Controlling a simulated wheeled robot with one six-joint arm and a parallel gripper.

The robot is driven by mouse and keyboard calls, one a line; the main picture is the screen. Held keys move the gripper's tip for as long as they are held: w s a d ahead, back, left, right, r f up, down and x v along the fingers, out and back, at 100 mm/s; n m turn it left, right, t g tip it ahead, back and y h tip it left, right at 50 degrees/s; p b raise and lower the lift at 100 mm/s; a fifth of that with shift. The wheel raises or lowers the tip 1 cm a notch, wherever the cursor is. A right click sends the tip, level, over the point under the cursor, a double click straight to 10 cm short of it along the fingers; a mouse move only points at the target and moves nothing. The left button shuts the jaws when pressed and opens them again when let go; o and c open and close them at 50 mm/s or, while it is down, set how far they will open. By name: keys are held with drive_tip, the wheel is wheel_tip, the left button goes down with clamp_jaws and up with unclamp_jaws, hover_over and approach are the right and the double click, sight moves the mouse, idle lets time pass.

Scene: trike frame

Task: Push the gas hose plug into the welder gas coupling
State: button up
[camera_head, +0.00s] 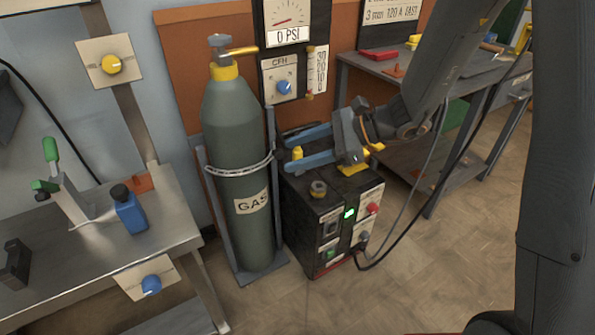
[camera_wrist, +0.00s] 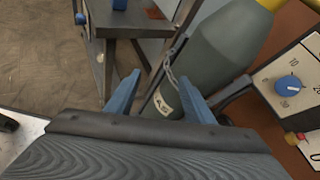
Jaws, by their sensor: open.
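The welder (camera_head: 330,232) is a dark box with a lit green display, standing on the floor right of the gas cylinder. In the wrist view nothing sits between the fingers (camera_wrist: 160,77); neither plug nor coupling can be made out there.
The grey-green gas cylinder (camera_head: 237,150) stands chained in a rack, close before my fingertips. A gauge panel with a blue knob (camera_head: 284,87) hangs behind. A metal bench (camera_head: 95,245) is at left, a workbench (camera_head: 440,75) at back right. Cables run to the welder's front.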

drive_tip(key=w+f+m+t+y+b, duration=0.2)
drive_tip(key=w+f+m+t+b, duration=0.15)
drive_tip(key=w, duration=0.55)
drive_tip(key=m+t+b, duration=0.5)
hover_over(300, 151)
drive_tip(key=v, duration=0.3)
wheel_tip(300, 151, down, 4)
drive_tip(key=shift+t, duration=0.25)
wheel_tip(300, 151, down, 8)
drive_tip(key=b, duration=0.2)
drive_tip(key=shift+a+r+b, duration=0.15)
drive_tip(key=shift+r+b, duration=0.05)
drive_tip(key=shift+b, duration=0.1)
drive_tip(key=shift+b+x, duration=0.3)
drive_tip(key=shift+x, duration=0.5)
drive_tip(key=shift+b+x, duration=0.85)
drive_tip(key=shift+x, duration=2.1)
drive_tip(key=shift+s, duration=0.1)
drive_tip(key=c, duration=1.2)
drive_tip(key=shift+o, duration=0.2)
drive_tip(key=shift+r, duration=0.1)
